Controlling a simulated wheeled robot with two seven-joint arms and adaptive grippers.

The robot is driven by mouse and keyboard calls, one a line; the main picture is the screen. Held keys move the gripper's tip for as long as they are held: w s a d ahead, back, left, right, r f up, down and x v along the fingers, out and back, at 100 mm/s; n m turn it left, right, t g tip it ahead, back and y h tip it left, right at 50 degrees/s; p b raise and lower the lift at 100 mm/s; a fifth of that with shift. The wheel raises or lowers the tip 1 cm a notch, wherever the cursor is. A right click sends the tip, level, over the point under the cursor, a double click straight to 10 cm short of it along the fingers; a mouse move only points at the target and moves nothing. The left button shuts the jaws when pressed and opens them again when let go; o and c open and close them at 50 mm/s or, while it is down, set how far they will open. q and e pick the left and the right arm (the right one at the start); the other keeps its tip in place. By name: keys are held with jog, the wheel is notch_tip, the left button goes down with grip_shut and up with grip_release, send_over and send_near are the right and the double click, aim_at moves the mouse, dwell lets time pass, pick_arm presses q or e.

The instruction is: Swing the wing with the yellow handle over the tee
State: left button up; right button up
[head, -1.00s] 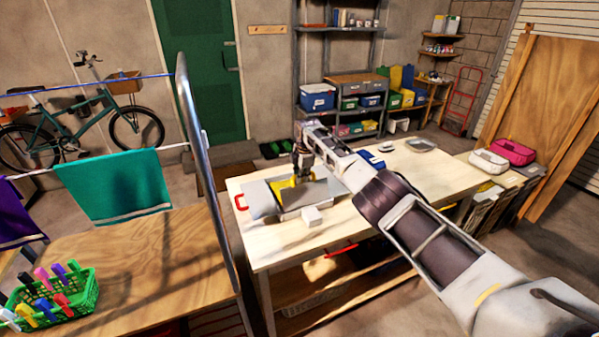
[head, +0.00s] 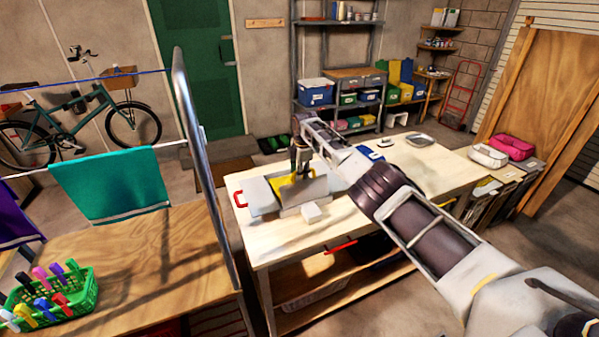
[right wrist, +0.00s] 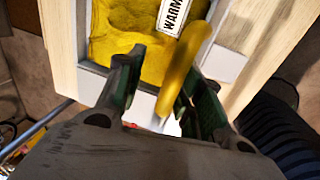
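A grey folding board (head: 259,196) lies on the pale wooden table, with a red handle (head: 240,199) at its left. The yellow tee (head: 281,187) shows partly on the board; in the right wrist view the yellow tee (right wrist: 125,38) lies flat with a printed label. A grey wing (head: 313,190) stands tilted beneath my right gripper (head: 300,176) and hides part of the tee. In the right wrist view the yellow handle (right wrist: 186,65) is between the fingers of my right gripper (right wrist: 160,100), close to the right finger, with a gap at the left one. My left gripper is out of view.
A small white block (head: 311,212) stands at the board's front edge. A blue-and-white item (head: 370,154) and a grey dish (head: 420,140) lie farther back on the table (head: 370,235). A metal post (head: 200,150) rises at left, near a green basket (head: 50,298) of pegs.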

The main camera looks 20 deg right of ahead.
jog(key=shift+f, duration=0.1)
jog(key=shift+s, duration=0.1)
notch_tip(320, 180, up, 12)
jog(key=s, duration=0.2)
dwell(1.0)
jog(key=shift+f, duration=0.1)
dwell(0.4)
